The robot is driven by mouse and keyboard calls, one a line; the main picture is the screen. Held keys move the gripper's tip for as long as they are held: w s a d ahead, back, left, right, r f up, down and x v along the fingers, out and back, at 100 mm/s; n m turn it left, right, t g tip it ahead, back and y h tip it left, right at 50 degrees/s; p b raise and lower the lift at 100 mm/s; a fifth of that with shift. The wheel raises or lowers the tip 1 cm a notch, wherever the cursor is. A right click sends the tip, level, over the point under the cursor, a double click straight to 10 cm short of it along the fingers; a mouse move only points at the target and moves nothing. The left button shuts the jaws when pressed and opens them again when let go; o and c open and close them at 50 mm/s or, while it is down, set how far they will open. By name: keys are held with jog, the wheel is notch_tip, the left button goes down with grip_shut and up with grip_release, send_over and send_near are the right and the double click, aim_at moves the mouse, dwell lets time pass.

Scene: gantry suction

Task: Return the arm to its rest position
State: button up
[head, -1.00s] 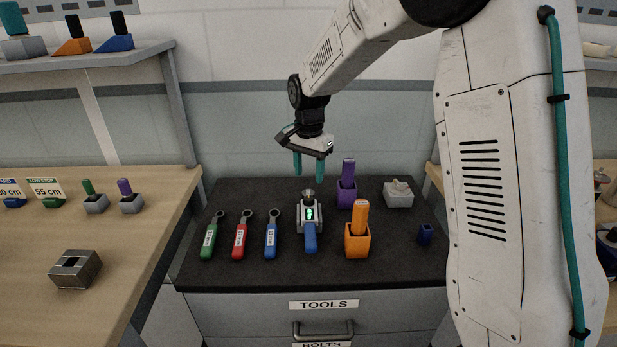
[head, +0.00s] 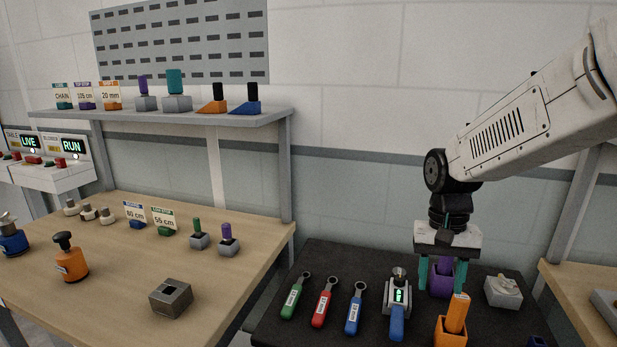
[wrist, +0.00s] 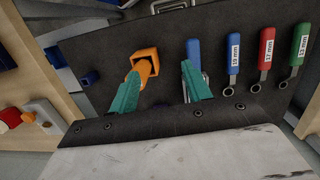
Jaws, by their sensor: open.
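My gripper (head: 441,288) hangs at the end of my arm over the black tool bench top (head: 275,322), fingers pointing down. Its two teal fingers are apart. In the head view a purple holder (head: 441,277) shows between them, its upper part hidden by the gripper; I cannot tell the depth between them. In the wrist view my gripper (wrist: 158,82) has an orange holder (wrist: 146,68) beyond and between the fingertips, and nothing is held. The arm is bent at the elbow.
Green (head: 292,300), red (head: 322,309) and blue (head: 354,315) wrenches lie left of a device with a lit display (head: 399,295). A wooden table (head: 110,295) and shelf (head: 170,117) are left.

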jog(key=s+r+n+t, duration=0.1)
jog(key=s+r, duration=0.2)
jog(key=s, duration=0.7)
jog(key=s+d+r+n+t, duration=0.1)
jog(key=s+r+n+t, duration=0.1)
jog(key=s, duration=0.9)
jog(key=shift+s+d+r, duration=0.2)
jog(key=shift+s+r, duration=0.1)
jog(key=shift+r, duration=0.55)
